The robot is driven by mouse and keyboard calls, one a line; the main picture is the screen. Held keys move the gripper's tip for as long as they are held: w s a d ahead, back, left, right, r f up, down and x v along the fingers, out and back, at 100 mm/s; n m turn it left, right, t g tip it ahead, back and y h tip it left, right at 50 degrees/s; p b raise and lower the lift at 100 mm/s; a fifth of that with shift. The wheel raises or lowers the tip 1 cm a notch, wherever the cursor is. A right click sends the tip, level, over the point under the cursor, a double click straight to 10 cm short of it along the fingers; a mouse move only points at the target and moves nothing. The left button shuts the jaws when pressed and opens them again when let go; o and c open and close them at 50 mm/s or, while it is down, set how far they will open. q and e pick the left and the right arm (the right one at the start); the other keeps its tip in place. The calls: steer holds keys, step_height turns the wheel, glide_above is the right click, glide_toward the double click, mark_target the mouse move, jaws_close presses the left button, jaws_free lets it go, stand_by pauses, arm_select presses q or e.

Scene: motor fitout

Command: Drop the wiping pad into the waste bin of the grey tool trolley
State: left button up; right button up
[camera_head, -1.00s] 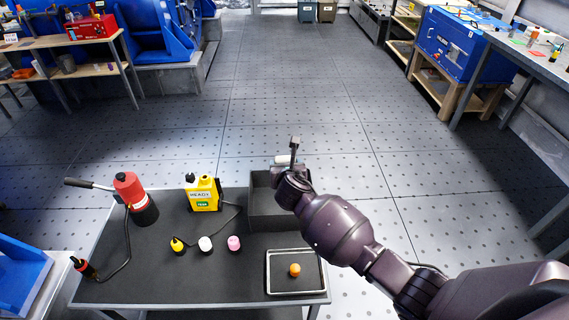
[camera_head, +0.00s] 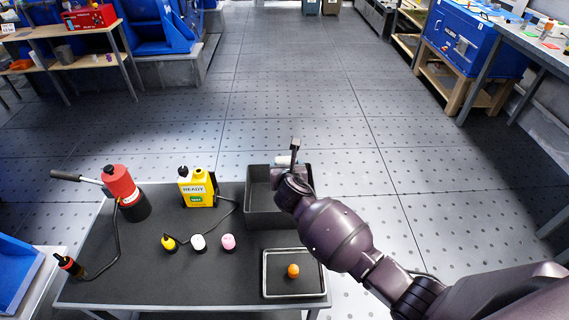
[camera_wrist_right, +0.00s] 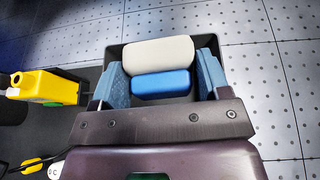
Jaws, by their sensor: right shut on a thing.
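The wiping pad has a white part (camera_wrist_right: 158,54) and a blue part (camera_wrist_right: 160,83). My right gripper (camera_wrist_right: 160,72) is shut on it, with one finger at each end. In the head view the pad's white end (camera_head: 285,160) shows beside the gripper (camera_head: 288,170). The dark open waste bin (camera_head: 260,208) stands at the back right of the grey tool trolley (camera_head: 130,270). The gripper and pad appear above the bin's opening; their height over the rim is hard to judge. In the wrist view the bin's wall (camera_wrist_right: 190,22) frames the pad. My left gripper is not in view.
A yellow unit (camera_head: 197,190) and a red-and-black cylinder (camera_head: 122,186) stand on the trolley left of the bin. Several small caps lie in front, and a tray (camera_head: 282,288) holds an orange knob (camera_head: 293,271). The floor beyond is clear.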

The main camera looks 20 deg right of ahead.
steer(key=shift+f+b, duration=0.45)
steer(key=shift+f, duration=0.4)
steer(key=o, duration=1)
steer(key=shift+s, duration=0.1)
